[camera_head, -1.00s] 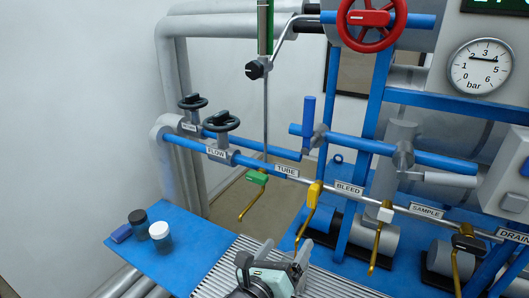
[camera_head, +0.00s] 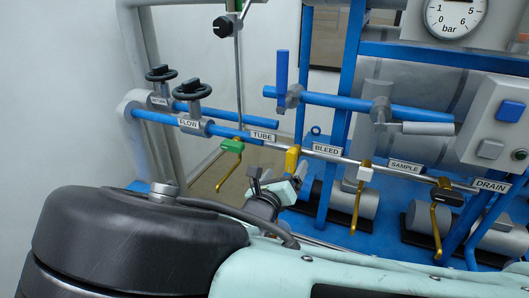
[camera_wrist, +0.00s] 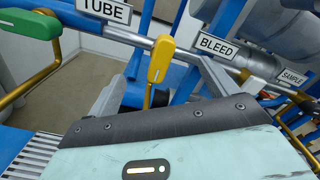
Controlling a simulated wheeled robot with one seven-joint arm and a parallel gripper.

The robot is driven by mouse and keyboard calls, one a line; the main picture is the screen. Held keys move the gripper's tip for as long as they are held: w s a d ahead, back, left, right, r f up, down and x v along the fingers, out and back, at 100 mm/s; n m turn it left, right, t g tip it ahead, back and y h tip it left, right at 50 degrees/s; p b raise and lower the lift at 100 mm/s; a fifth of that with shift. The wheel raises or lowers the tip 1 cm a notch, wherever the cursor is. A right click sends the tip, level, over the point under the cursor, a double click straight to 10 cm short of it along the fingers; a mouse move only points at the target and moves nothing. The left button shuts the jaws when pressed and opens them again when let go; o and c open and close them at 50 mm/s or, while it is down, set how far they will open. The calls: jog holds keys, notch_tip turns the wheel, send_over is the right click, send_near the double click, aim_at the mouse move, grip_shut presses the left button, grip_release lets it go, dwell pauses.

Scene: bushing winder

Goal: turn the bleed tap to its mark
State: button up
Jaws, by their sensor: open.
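The bleed tap, with a yellow handle (camera_head: 292,158), sits on the steel pipe just left of the BLEED label (camera_head: 326,149). In the wrist view its yellow top (camera_wrist: 161,58) stands near the middle and its brass lever runs down behind my gripper's body. My gripper (camera_head: 277,178) is open, in front of and just below the yellow tap in the head view. It hides the tap's lever there; I cannot tell whether a finger touches it. I see no mark for the tap.
A green tap (camera_head: 231,146) with a brass lever is close on the left. A white tap (camera_head: 364,174) and a black tap (camera_head: 445,190) are to the right on the same pipe. A blue upright (camera_head: 342,150) stands behind. My arm covers the lower left.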

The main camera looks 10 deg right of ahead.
aim_at(290, 163)
jog(key=shift+b+x, duration=0.55)
jog(key=shift+x, duration=1.15)
jog(key=c, duration=1.6)
